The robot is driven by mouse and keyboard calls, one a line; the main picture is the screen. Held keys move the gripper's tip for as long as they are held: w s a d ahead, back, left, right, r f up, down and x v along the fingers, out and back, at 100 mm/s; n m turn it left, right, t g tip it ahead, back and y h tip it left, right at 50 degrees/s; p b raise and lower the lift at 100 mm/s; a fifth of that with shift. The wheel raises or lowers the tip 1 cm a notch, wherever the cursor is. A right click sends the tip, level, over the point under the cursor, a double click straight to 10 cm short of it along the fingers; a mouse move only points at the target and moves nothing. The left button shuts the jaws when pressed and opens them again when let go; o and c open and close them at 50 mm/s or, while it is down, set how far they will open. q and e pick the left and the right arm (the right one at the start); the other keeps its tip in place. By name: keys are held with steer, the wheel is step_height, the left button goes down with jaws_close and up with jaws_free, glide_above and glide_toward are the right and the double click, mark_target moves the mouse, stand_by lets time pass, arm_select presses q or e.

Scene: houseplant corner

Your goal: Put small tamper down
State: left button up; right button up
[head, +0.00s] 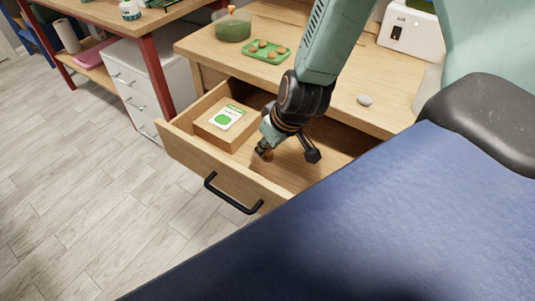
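My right gripper (287,154) reaches down into the open wooden drawer (210,160) from above. Its two dark fingers are spread apart, one at the left and one at the right. A small brown thing (268,157), perhaps the small tamper, shows low in the drawer beside the left finger. It is mostly hidden, and I cannot tell whether it touches the finger or the drawer floor. My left gripper is not in view.
A wooden box with a green-and-white packet (227,118) sits in the drawer's left part. On the bench top (345,82) are a green tray (266,51) with small brown pieces, a green bowl (232,27), a grey stone (365,100) and a white device (407,30).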

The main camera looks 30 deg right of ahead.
mark_target(269, 153)
steer(key=f, duration=0.1)
steer(key=f+b, duration=0.1)
steer(key=f, duration=0.1)
steer(key=shift+w+d, duration=0.15)
steer(key=shift+d, duration=0.1)
steer(key=shift+w+d+f, duration=0.1)
steer(key=shift+w+f, duration=0.05)
steer(key=shift+f, duration=0.15)
jaws_close()
steer(key=shift+s+a+r, duration=0.2)
steer(key=shift+a+r, duration=0.05)
steer(key=shift+r, duration=0.05)
steer(key=shift+d+f+b, duration=0.1)
steer(key=shift+f+b, duration=0.2)
steer(key=shift+b, duration=0.05)
steer(key=o, duration=0.8)
jaws_free()
steer(key=shift+w+d+f, duration=0.1)
steer(key=shift+w, duration=0.1)
steer(key=shift+o, duration=1.2)
steer(key=shift+s, duration=0.15)
